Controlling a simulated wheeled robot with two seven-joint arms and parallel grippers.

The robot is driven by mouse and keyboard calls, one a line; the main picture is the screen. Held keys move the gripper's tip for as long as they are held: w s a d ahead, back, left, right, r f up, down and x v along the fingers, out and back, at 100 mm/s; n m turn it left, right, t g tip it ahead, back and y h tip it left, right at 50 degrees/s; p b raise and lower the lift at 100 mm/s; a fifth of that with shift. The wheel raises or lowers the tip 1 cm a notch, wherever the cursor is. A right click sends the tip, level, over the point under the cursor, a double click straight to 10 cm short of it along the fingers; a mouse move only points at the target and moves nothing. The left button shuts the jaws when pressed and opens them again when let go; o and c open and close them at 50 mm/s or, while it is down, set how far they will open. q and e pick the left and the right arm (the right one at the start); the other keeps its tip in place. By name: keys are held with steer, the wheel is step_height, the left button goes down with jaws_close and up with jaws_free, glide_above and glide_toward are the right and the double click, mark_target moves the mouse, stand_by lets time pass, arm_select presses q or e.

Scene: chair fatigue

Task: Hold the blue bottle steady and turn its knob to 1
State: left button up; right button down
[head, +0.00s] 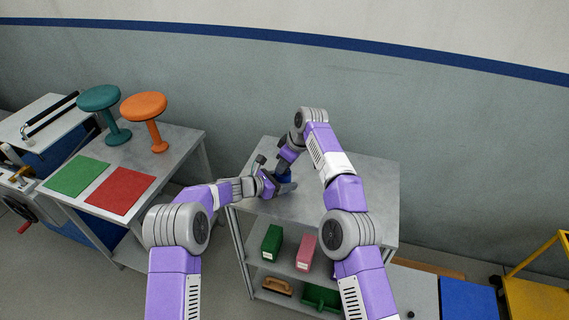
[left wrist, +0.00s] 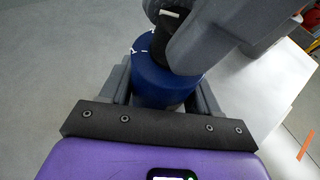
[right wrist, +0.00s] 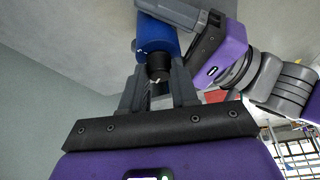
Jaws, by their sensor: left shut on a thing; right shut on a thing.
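The blue bottle (head: 285,178) stands on the grey table, mostly hidden by my grippers. My left gripper (head: 274,184) is shut around its body from the left; in the left wrist view the blue body (left wrist: 160,82) sits between the two fingers. My right gripper (head: 284,162) is above the bottle. In the right wrist view its fingers (right wrist: 158,88) are shut on the black knob (right wrist: 159,66) at the end of the blue bottle (right wrist: 156,36). White marks show on the bottle's top rim in the left wrist view. I cannot read the number the knob points to.
The grey table (head: 365,185) is bare to the right of the bottle. Its lower shelf holds a green box (head: 271,242) and a pink box (head: 306,250). Another table at left carries a teal stool (head: 100,98), an orange stool (head: 144,106), a green mat (head: 77,176) and a red mat (head: 121,190).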

steer(key=c, duration=0.9)
jaws_free()
steer(key=shift+o, duration=0.2)
steer(key=v, duration=0.3)
steer(key=shift+d+r, duration=0.1)
steer(key=shift+r, duration=0.15)
steer(key=shift+s+d+f, duration=0.1)
steer(key=shift+d+f, duration=0.1)
steer(key=s+d, duration=0.6)
steer(key=d, duration=0.3)
steer(key=shift+d, duration=0.3)
steer(key=shift+s+f, duration=0.1)
